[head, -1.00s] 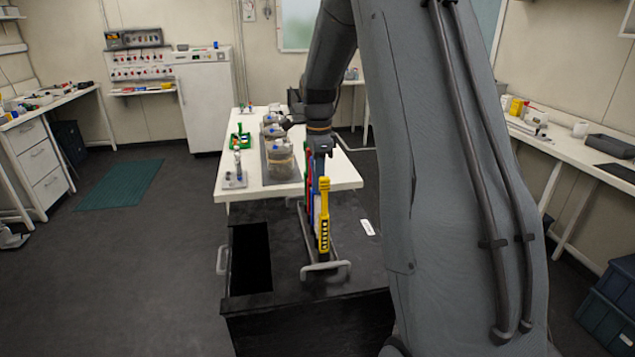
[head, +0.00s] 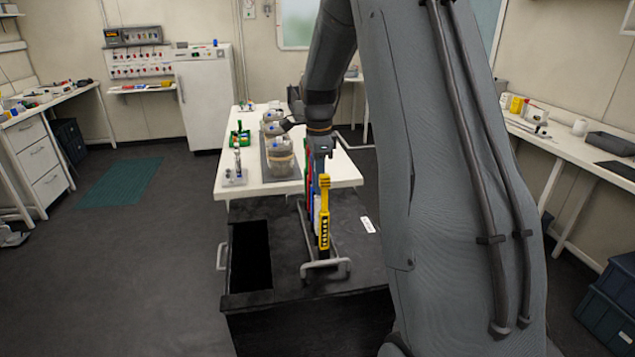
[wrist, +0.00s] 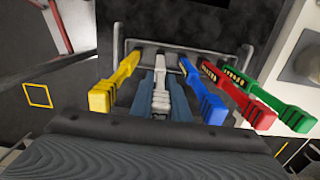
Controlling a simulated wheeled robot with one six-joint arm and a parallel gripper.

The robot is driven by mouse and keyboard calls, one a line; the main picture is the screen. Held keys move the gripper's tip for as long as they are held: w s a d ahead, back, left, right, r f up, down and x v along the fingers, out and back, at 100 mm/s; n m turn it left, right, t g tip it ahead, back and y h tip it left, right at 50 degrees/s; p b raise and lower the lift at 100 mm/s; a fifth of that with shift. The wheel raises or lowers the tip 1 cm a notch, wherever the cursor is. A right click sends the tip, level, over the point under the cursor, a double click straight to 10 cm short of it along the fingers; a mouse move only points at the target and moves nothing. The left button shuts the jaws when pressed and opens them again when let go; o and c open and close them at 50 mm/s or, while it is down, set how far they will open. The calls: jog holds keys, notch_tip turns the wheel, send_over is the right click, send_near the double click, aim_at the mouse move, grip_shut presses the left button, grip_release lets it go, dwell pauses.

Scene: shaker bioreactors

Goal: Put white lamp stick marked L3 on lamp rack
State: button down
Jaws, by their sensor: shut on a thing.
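The white lamp stick (wrist: 160,92) is between the two blue-grey fingers of my gripper (wrist: 161,80), which is shut on it. In the head view the white stick (head: 317,212) stands upright in the row, just behind the yellow stick (head: 324,222), with my gripper (head: 320,165) above it. The lamp rack (head: 326,270) is a grey metal frame on the black top; its bar also shows in the wrist view (wrist: 190,47). I cannot tell whether the white stick's lower end is seated. No L3 mark is readable.
In the wrist view the yellow stick is left of my fingers; blue (wrist: 202,95), red (wrist: 232,92) and green (wrist: 270,100) sticks are to the right, the blue one close. Behind the rack, a white table (head: 243,187) bears jars and a green holder (head: 240,137).

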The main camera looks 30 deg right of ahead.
jog(key=shift+f, duration=0.4)
dwell(0.5)
jog(key=c, duration=1.6)
grip_release()
notch_tip(320, 180, up, 8)
jog(key=b, duration=0.3)
jog(key=shift+f, duration=0.1)
